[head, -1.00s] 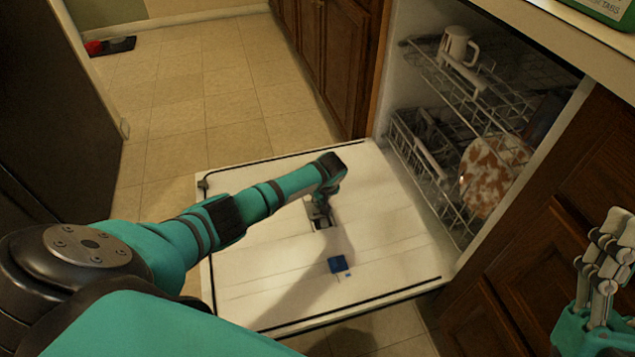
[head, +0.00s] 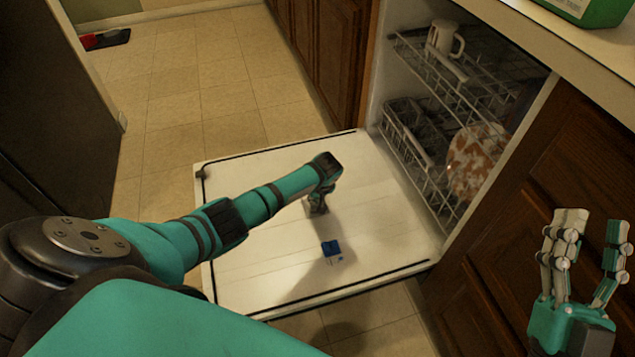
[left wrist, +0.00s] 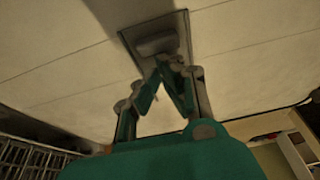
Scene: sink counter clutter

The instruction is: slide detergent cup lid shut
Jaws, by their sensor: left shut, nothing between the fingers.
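The dishwasher door (head: 240,185) lies open and flat, its inner face up. The detergent cup is set into it. In the left wrist view the cup shows as a grey recess (left wrist: 128,36) with a rounded grey lid piece (left wrist: 155,43) in it. My right gripper (head: 588,245) is open and empty, off to the right.
The racks (head: 425,165) hold a white mug (head: 445,39) and a patterned plate (head: 474,160). A green box (head: 595,10) stands on the counter (head: 560,50).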

